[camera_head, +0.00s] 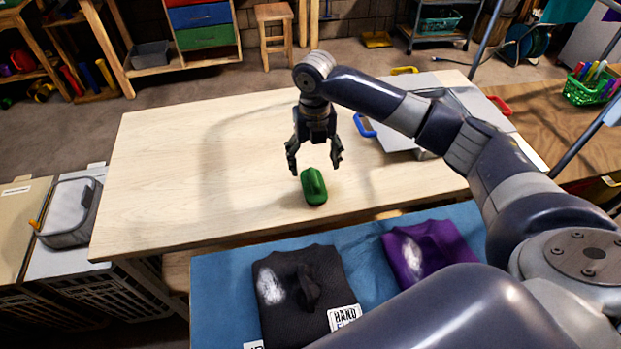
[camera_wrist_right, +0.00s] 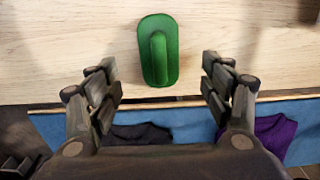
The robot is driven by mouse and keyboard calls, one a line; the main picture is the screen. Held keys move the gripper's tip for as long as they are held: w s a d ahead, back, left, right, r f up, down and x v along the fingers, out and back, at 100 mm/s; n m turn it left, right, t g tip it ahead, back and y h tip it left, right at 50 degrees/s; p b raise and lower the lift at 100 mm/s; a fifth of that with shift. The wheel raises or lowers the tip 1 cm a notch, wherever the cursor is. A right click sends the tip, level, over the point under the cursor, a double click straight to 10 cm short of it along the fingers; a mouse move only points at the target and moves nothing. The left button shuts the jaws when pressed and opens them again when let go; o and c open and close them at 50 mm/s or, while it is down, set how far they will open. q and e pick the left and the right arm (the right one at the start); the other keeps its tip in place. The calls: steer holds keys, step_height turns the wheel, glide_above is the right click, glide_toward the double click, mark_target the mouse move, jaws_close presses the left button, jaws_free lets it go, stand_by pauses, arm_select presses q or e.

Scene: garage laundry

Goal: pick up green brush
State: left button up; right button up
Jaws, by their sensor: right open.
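The green brush (camera_head: 314,187) lies on the light wooden table near its front edge, with its raised handle up. My right gripper (camera_head: 314,168) is open and empty above the table, over and slightly behind the brush in the head view. In the right wrist view the brush (camera_wrist_right: 158,52) lies ahead of the open fingers (camera_wrist_right: 160,88), near the middle, with nothing between the fingers. My left gripper is not in view.
A blue mat (camera_head: 220,285) in front holds a dark garment (camera_head: 300,300) and a purple garment (camera_head: 435,250). A grey flat case (camera_head: 440,100) with coloured handles lies at the table's back right. The left part of the wooden table (camera_head: 160,170) is clear.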

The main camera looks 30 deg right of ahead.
mark_target(314, 177)
steer(key=shift+s+f, duration=0.1)
steer(key=shift+f, duration=0.8)
step_height(314, 177, down, 5)
steer(key=shift+a+f+p, duration=0.1)
steer(key=shift+p, duration=1)
steer(key=shift+f, duration=0.25)
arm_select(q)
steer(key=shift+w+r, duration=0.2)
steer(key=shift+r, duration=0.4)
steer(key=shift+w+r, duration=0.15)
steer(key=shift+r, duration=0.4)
arm_select(e)
steer(key=c, duration=1.2)
